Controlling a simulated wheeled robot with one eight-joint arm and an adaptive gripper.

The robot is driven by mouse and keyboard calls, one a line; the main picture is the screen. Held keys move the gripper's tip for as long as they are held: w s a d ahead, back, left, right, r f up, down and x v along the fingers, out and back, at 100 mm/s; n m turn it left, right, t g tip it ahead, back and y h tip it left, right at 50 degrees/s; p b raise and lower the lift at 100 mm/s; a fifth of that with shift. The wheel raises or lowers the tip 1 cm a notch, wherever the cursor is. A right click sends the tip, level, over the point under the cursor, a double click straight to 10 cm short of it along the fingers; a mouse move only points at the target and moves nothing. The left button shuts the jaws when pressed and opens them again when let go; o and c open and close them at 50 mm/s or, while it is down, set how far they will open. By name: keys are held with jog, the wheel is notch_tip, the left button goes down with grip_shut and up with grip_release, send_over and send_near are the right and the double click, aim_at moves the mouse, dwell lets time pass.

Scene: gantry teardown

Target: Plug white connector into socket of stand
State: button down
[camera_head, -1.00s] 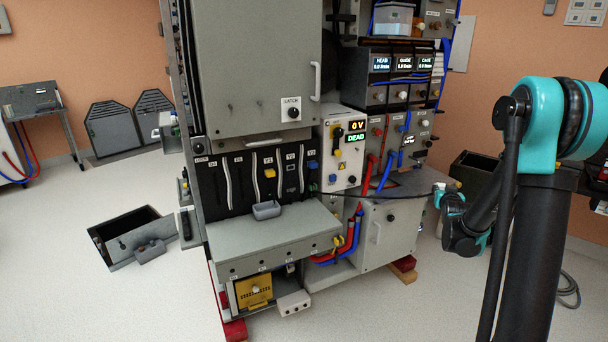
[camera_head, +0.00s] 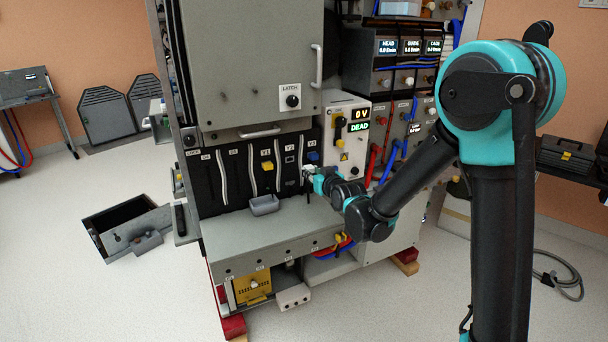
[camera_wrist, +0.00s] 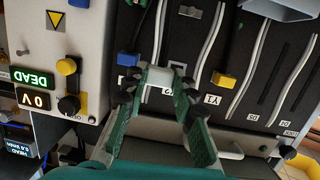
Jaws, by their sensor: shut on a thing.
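My gripper (camera_head: 312,176) is at the front of the grey machine's black slotted panel (camera_head: 235,172), near its right end. In the wrist view my gripper's fingers (camera_wrist: 163,82) are closed on a small pale block, which looks like the white connector (camera_wrist: 160,94). In the head view the white connector (camera_head: 307,168) shows only as a small bright patch at the fingertips. I cannot tell whether it touches the panel. A blue knob (camera_wrist: 128,59) and a yellow block (camera_wrist: 222,80) sit on either side of the fingers. I cannot pick out the stand's socket with certainty.
A grey shelf (camera_head: 275,232) juts out below the panel, with a small grey cup (camera_head: 264,204) above it. A control box (camera_head: 347,140) reading 0 V and DEAD stands to the right. Red and blue hoses (camera_head: 390,160) hang beyond it. An open floor pit (camera_head: 115,222) lies left.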

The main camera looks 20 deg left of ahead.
jog(key=shift+s+a+r+n+g+y, duration=0.1)
jog(key=shift+s+a+n+g+y, duration=0.2)
jog(key=shift+s+a, duration=0.85)
jog(key=shift+d, duration=0.1)
jog(key=shift+r+x, duration=0.2)
jog(key=shift+x, duration=0.7)
jog(key=shift+r+x, duration=0.2)
jog(key=shift+x, duration=0.75)
jog(key=shift+r+x, duration=0.2)
jog(key=shift+x, duration=0.7)
jog(key=shift+r+x, duration=0.15)
jog(key=shift+x, duration=0.55)
jog(key=shift+r+x, duration=0.15)
jog(key=shift+x, duration=0.55)
jog(key=c, duration=1.2)
grip_release()
jog(key=shift+w, duration=0.1)
jog(key=shift+o, duration=0.2)
